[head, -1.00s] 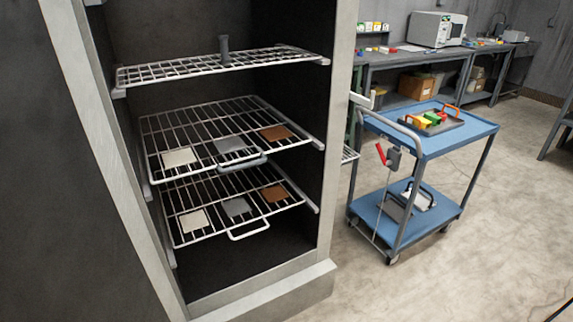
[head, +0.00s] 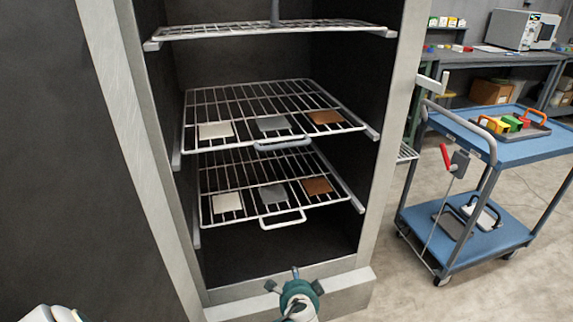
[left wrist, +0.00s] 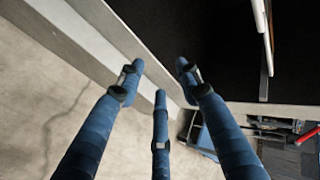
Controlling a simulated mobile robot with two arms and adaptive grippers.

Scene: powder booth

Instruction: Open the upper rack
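Two wire racks sit one above the other inside the open dark cabinet. The upper rack (head: 240,97) has a grey front handle (head: 283,144). The lower rack (head: 245,172) has a white front handle (head: 283,219). Each carries a white, a grey and a brown plate. Both look pushed in. My left gripper (head: 296,276) is in front of the cabinet's bottom sill, below and apart from both handles. Its fingers are spread and empty in the left wrist view (left wrist: 160,85). My right gripper is not in view.
A wire shelf (head: 330,27) with an upright dark post is above the racks. The cabinet's side frames (head: 385,190) bound the opening. A blue cart (head: 540,150) with a tray stands at right. A workbench (head: 500,60) is behind it. The floor between cabinet and cart is clear.

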